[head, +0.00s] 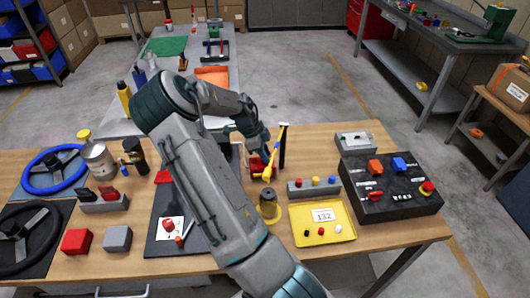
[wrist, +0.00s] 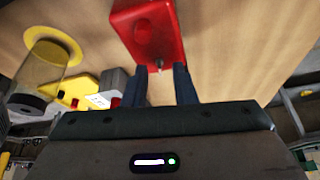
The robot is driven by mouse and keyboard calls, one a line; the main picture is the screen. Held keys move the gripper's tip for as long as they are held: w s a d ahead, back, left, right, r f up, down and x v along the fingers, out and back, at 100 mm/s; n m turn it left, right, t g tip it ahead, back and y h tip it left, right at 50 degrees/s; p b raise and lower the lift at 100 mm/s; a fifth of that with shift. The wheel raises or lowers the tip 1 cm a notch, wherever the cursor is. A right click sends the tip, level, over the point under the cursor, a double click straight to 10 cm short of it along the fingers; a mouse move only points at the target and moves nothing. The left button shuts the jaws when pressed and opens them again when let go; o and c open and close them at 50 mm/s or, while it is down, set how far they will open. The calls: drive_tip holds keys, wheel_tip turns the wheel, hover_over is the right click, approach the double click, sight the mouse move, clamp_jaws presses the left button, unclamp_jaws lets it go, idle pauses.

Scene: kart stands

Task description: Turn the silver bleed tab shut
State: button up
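A small silver tab (wrist: 156,68) shows in the wrist view at the near end of a red block (wrist: 150,32). My gripper (wrist: 162,72) has its two dark fingers apart, one on each side of the tab. A gap shows between the fingers, and I cannot tell whether either touches the tab. In the head view the red block (head: 256,165) is partly hidden by my arm, and the tab cannot be made out there. My gripper is beside the block, with its fingers mostly hidden in that view.
A yellow-handled tool (head: 271,160) and a dark upright bar (head: 283,147) stand close to my gripper. A yellow-based cup (head: 269,208), a yellow tray (head: 345,236), a grey button block (head: 300,190) and a black switch panel (head: 385,207) lie to the right.

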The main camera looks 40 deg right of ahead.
drive_tip(key=shift+f, duration=0.1)
clamp_jaws()
drive_tip(key=shift+m, duration=0.3)
drive_tip(key=m, duration=0.1)
drive_tip(key=m+y+b, duration=0.1)
drive_tip(key=m, duration=0.2)
drive_tip(key=shift+w+d+g+y+b, duration=0.1)
drive_tip(key=shift+d+g+y+b, duration=0.2)
drive_tip(key=shift+g+b, duration=0.1)
drive_tip(key=m, duration=0.2)
drive_tip(key=m+y, duration=0.1)
drive_tip(key=m, duration=0.1)
drive_tip(key=m+y+b, duration=0.1)
drive_tip(key=m, duration=0.1)
drive_tip(key=shift+d, duration=0.25)
drive_tip(key=shift+m, duration=0.3)
unclamp_jaws()
